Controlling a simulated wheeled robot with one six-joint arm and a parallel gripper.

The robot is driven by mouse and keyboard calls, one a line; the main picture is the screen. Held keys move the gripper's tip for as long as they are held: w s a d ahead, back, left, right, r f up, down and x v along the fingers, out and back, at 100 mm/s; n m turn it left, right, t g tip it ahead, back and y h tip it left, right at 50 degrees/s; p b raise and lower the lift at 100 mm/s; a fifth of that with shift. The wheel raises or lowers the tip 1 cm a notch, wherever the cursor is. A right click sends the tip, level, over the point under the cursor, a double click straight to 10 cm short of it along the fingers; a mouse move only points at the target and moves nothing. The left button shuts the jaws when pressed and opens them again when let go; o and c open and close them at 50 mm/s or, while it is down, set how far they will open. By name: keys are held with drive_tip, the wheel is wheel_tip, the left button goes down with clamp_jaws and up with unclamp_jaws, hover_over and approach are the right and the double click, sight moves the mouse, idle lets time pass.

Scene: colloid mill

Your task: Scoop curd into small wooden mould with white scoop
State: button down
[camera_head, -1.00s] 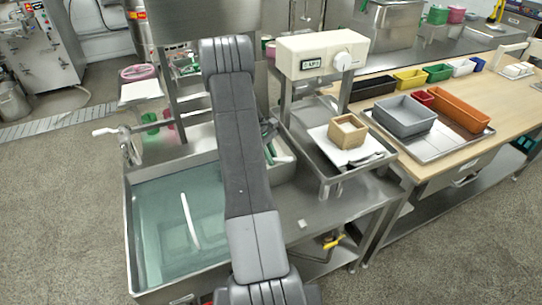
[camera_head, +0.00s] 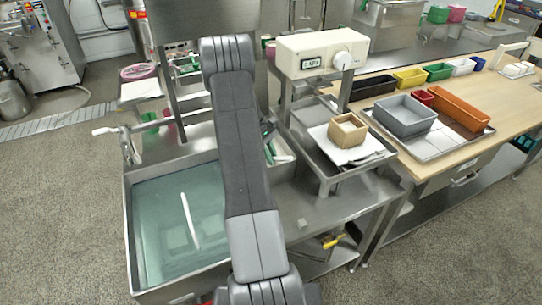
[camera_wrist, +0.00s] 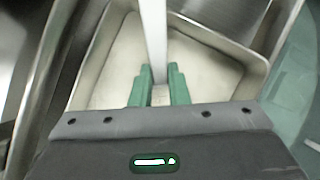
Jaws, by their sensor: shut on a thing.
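My gripper (camera_wrist: 158,78), with green fingers in the wrist view, is shut on the upright white handle of the scoop (camera_wrist: 154,35). The scoop's far end is out of that view. Below is a metal pan (camera_wrist: 92,68) with a pale, smooth inside; I cannot tell clearly whether this is curd. In the head view my arm hides most of the gripper and pan. The small wooden mould (camera_head: 347,131) stands upright on a white sheet (camera_head: 322,138) on the weighing scale, right of my arm. The mould's inside looks pale, and its contents are unclear.
A water-filled sink (camera_head: 150,225) lies left of my arm. The scale's display head (camera_head: 322,55) rises behind the mould. A grey bin (camera_head: 404,117) and an orange bin (camera_head: 461,108) stand on a metal tray on the wooden table to the right.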

drive_tip(key=shift+r, duration=0.1)
wheel_tip(320, 180, up, 12)
drive_tip(key=p, duration=0.8)
drive_tip(key=shift+r, duration=0.15)
idle(0.3)
idle(0.5)
